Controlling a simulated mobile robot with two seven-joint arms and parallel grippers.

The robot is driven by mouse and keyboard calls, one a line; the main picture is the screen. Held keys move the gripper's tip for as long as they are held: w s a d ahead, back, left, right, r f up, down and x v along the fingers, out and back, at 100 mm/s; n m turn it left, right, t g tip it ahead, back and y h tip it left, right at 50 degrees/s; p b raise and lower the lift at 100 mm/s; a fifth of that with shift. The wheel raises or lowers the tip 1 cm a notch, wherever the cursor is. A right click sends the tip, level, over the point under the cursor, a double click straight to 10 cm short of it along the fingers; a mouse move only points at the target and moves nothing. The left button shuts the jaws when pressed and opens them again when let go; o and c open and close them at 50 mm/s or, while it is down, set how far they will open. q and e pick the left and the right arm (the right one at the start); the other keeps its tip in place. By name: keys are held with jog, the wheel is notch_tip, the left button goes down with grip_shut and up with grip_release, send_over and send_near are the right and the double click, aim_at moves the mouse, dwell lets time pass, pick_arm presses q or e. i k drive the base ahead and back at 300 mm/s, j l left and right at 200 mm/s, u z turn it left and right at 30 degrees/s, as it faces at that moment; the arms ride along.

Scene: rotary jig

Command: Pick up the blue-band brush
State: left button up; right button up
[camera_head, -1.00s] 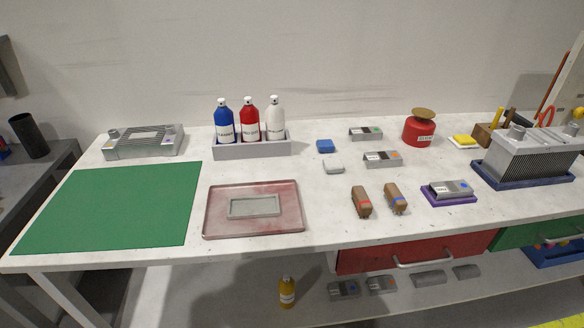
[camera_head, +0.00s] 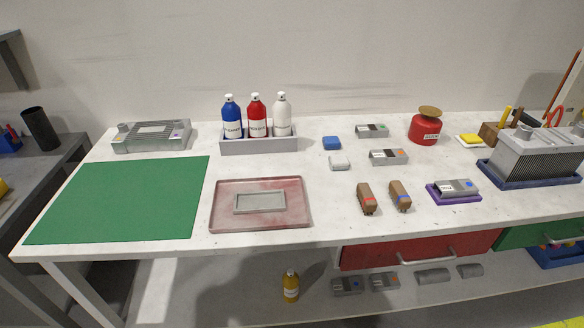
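Two brown brushes lie side by side on the white table, right of the red tray. The blue-band brush (camera_head: 400,195) is the right one, with a blue mark near its front end. The red-band brush (camera_head: 366,198) lies just left of it, with a small gap between them. Neither of my grippers shows in the head view.
Right of the brushes a grey block sits on a purple base (camera_head: 453,192). Left of them is the red tray (camera_head: 216,212) with a grey frame. Behind them are a white block (camera_head: 339,162) and a grey block (camera_head: 388,157). A red drawer (camera_head: 420,248) is below the table edge.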

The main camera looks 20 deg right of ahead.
aim_at(400, 198)
jog(key=z, duration=1.25)
